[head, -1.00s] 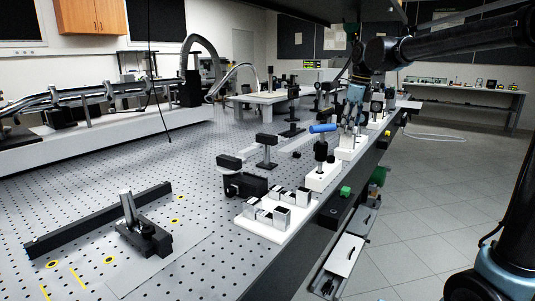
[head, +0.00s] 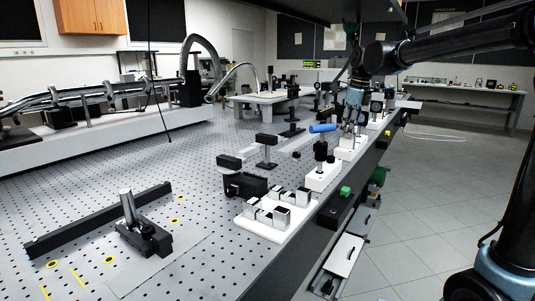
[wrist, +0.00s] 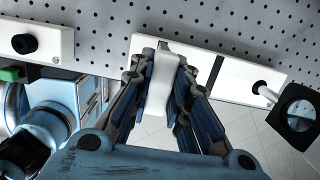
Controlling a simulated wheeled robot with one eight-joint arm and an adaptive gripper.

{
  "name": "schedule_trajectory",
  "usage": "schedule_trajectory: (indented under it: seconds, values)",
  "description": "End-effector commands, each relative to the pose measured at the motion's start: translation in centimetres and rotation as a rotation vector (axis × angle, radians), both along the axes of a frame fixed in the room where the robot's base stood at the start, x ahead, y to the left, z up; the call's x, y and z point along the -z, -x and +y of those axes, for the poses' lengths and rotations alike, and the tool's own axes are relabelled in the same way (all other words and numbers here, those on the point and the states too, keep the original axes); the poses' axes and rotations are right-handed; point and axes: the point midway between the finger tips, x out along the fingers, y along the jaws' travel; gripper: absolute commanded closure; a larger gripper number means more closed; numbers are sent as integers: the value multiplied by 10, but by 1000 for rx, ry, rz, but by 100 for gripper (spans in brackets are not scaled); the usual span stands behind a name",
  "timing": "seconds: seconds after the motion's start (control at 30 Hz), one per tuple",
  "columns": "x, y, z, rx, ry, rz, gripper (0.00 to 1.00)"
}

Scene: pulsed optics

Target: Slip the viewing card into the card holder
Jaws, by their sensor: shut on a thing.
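My gripper (wrist: 164,66) is shut on a white, narrow piece (wrist: 160,88), likely the viewing card, seen between the blue-lined fingers in the wrist view. The piece's far end is over a long white block (wrist: 240,80); I cannot tell whether it touches it. A dark slot-like line crosses this block just right of the fingers. I cannot tell for sure which part is the card holder. In the head view my gripper (head: 352,118) is small, pointing down over the row of white blocks along the table's right edge; the card cannot be made out there.
A white block with a black knob (wrist: 25,44) lies left of the gripper, and a round black-framed optic (wrist: 298,114) lies right.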

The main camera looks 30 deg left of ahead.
Motion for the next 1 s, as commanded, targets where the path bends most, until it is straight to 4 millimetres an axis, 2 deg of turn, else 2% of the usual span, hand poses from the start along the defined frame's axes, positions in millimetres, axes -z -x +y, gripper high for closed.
schedule_trajectory:
  seconds: [0.63, 1.0]
  values:
    - [-22, -2, 0, 1, 0, -3, 100]
    - [-51, -1, 0, 0, 0, -2, 100]
